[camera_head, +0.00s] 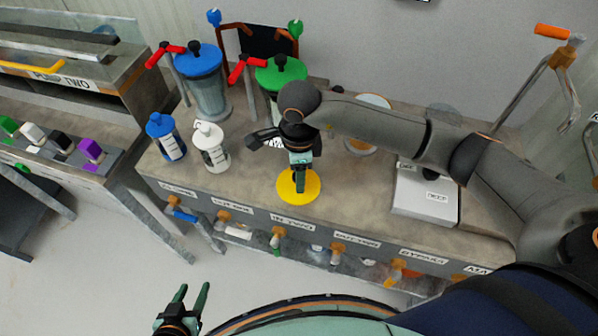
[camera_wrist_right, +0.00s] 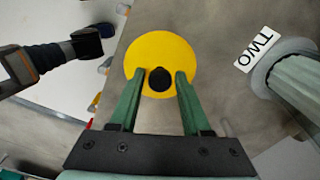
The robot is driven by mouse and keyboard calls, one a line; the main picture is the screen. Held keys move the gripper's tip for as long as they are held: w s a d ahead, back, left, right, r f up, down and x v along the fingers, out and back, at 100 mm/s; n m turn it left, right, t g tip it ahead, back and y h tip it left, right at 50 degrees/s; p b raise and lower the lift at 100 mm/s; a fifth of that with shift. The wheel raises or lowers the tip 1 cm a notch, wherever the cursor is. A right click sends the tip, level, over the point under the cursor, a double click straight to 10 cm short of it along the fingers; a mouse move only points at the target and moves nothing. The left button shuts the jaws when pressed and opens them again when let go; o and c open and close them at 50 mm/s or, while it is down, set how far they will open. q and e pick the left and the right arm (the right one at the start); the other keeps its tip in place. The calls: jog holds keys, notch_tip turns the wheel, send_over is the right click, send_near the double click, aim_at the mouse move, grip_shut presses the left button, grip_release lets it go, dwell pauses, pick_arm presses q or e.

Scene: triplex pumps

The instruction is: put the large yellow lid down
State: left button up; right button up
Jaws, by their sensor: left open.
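The large yellow lid (camera_head: 285,192) is a flat round disc near the front edge of the brown counter. In the right wrist view the yellow lid (camera_wrist_right: 150,47) shows a black knob (camera_wrist_right: 159,79) at its middle. My right gripper (camera_head: 300,187) is over the lid, pointing down. In the right wrist view its two green fingers (camera_wrist_right: 157,76) stand on either side of the knob, with a small gap to each side. The lid looks flat on the counter. My left gripper (camera_head: 190,292) is open and empty, low in front of the counter.
A blue-lidded tank (camera_head: 205,85) and a green-lidded tank (camera_head: 280,73) stand at the back. A blue-capped jar (camera_head: 166,138) and a white-capped jar (camera_head: 211,147) stand left of the lid. A white box (camera_head: 426,195) is at right. Bare counter lies between lid and box.

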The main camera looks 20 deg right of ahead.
jog(key=shift+o, duration=0.9)
jog(key=shift+r, duration=0.5)
notch_tip(320, 180, up, 12)
jog(key=shift+f, duration=0.25)
jog(key=shift+s+f, duration=0.1)
